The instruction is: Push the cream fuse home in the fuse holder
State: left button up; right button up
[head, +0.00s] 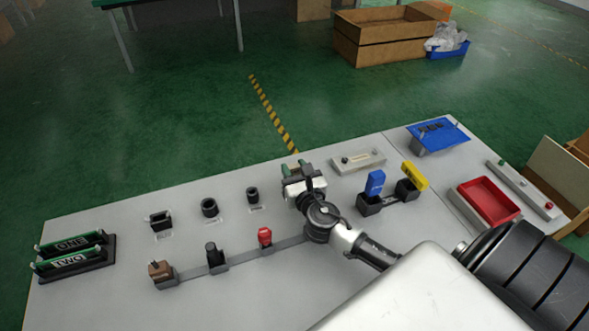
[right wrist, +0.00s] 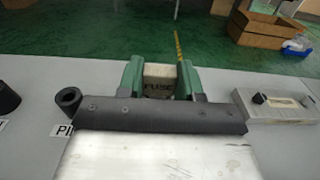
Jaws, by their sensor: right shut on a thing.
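My right gripper (head: 298,174) is at the far middle of the grey table in the head view. In the right wrist view its two green fingers (right wrist: 159,84) are shut on the cream fuse (right wrist: 158,72), one on each side. The fuse is a pale block with dark lettering on its near face. The fuse holder cannot be made out; the gripper and wrist cover the area there, so I cannot tell how deep the fuse sits. My left gripper is not in view.
Left of the gripper are black sockets (head: 209,208) and a rail with a red plug (head: 265,236). Right are a pale slider panel (head: 372,158), blue (head: 375,182) and yellow (head: 414,177) levers and a red tray (head: 487,202).

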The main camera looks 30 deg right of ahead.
jog(key=shift+f+b, duration=0.35)
jog(key=shift+f, duration=0.15)
dwell(0.4)
jog(key=shift+s+f, duration=0.1)
jog(key=shift+f, duration=0.1)
